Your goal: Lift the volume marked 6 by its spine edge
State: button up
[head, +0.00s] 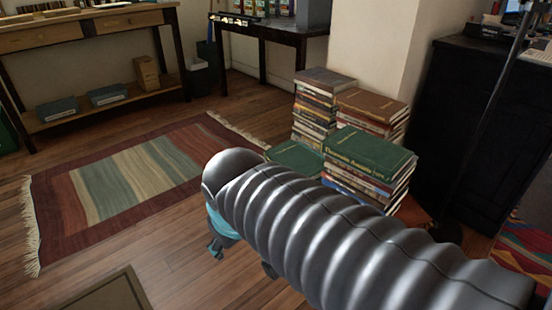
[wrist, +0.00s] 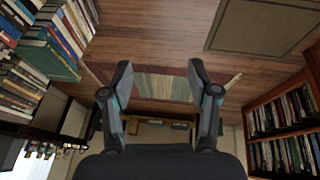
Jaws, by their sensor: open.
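No marking 6 can be read on any book, so I cannot tell which volume it is. Several book stacks stand on the floor in the head view. One has a green top book (head: 368,152) with gold lettering, one a brown top book (head: 372,104), and a taller one a greyish-brown top book (head: 325,80). A lower green book (head: 296,157) is partly hidden by my arm. My gripper (wrist: 159,66) is open and empty in the wrist view, with floor and rug beyond its fingers. Book stacks (wrist: 35,60) are at its left, apart from it.
A striped rug (head: 130,185) lies on the wood floor left of the stacks. A wooden table (head: 85,35) stands at the back left and a black cabinet (head: 480,120) at the right. Bookshelves (wrist: 285,125) fill the wrist view's right side. A flat brown panel (head: 105,295) lies at the front.

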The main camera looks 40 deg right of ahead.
jog(key=w+d+f+n+g+h+p, duration=0.25)
jog(key=w+d+n+g+h, duration=0.2)
jog(key=w+d+n, duration=0.35)
jog(key=w+d+f+n+g+h+p, duration=0.1)
jog(key=w+d+n+g+h+p, duration=0.35)
jog(key=d+n, duration=0.45)
jog(key=w+d+f+n+t+h+p, duration=0.35)
jog(key=w+f+n+h, duration=0.25)
jog(key=w+n, duration=0.35)
jog(key=n+t+h+p, duration=0.2)
jog(key=n+t, duration=0.2)
jog(key=n, duration=0.6)
send_near(297, 162)
jog(key=w+f, duration=0.1)
jog(key=w, duration=0.1)
jog(key=shift+w+d, duration=0.2)
jog(key=shift+d, duration=1.05)
jog(key=shift+w+d, duration=0.2)
jog(key=shift+d, duration=1.1)
grip_shut()
